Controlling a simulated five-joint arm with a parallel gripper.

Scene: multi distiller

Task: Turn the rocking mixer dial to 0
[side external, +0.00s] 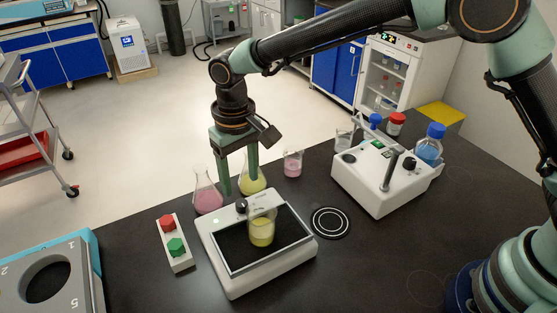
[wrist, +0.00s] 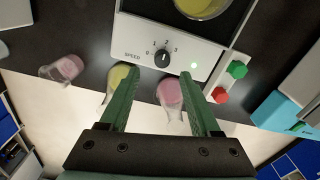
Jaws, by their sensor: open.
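The rocking mixer (side external: 285,274) is a white box with a black tilting platform, standing on the black bench in the side view. A beaker of yellow liquid (side external: 262,230) sits on its platform. Its black dial (side external: 241,205) is at the far edge; the wrist view shows the dial (wrist: 162,59) with marks 0 to 3 and the word SPEED. Its pointer seems to face up between the marks, but the exact setting is too small to tell. My gripper (side external: 240,186) is open and empty, pointing down above the dial; the dial lies between and just beyond the fingertips (wrist: 159,72) in the wrist view.
A pink flask (side external: 207,201) and a yellow flask (side external: 252,181) stand close behind the mixer by my fingers. A red and green button box (side external: 181,258) is left. A hotplate-like ring (side external: 330,222) and a white stirrer device (side external: 379,195) are right. A green light (wrist: 194,65) shows beside the dial.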

